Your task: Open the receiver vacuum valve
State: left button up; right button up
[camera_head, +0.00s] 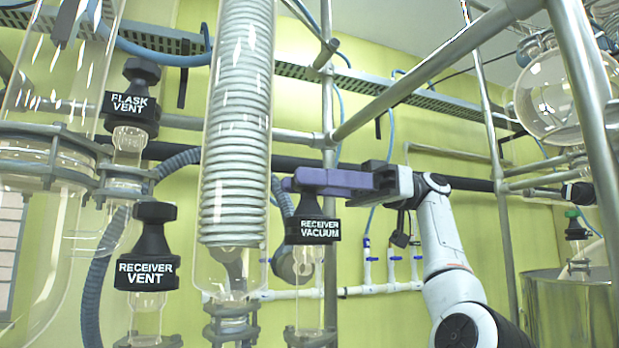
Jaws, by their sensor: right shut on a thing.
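The receiver vacuum valve (313,229) is a black valve with a white "RECEIVER VACUUM" label, upright on a glass neck right of the coiled condenser. My right gripper (298,182) comes in from the right with its purple fingers level. It is shut on the top of this valve, and the fingers hide the knob's upper part. I cannot tell how far the knob is turned. My left gripper is not in view.
The glass condenser (237,120) stands just left of the gripper. The receiver vent valve (147,265) and flask vent valve (132,100) are further left. A metal frame pole (330,130) rises behind the fingers. A steel vessel (570,305) stands at the right.

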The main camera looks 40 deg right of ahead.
jog(key=shift+g, duration=0.3)
dwell(0.4)
jog(key=o, duration=0.8)
jog(key=shift+f+t, duration=0.1)
jog(key=shift+t, duration=0.4)
